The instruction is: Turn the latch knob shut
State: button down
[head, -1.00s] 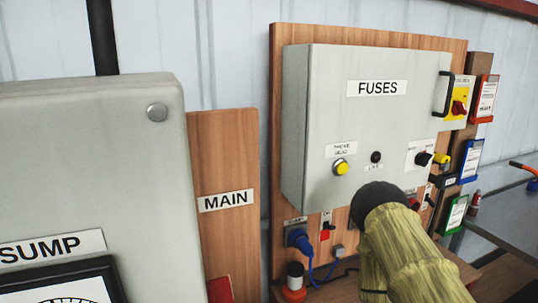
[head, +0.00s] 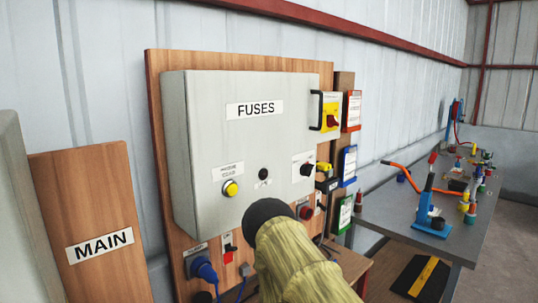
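The grey fuse box (head: 210,115), labelled FUSES, is mounted on a wooden board in the head view. A black knob (head: 308,169) sits on a white plate at the lower right of its door. A smaller round black knob (head: 263,174) sits left of it, above a small label. I cannot tell for sure which one is the latch knob, or how either is turned. A yellow-green arm link of mine with a black end rises in front of the box's lower edge. My gripper fingers do not show.
A yellow switch plate with a red knob (head: 332,121) is on the right side. A blue plug (head: 205,270) hangs below the box. A grey bench (head: 395,212) with tools and clamps stands to the right. A MAIN board (head: 95,220) is at left.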

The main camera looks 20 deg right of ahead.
aim_at(307, 169)
jog(key=k, duration=0.5)
jog(key=z, duration=1.8)
jog(key=i, duration=1.15)
jog(key=u, duration=0.55)
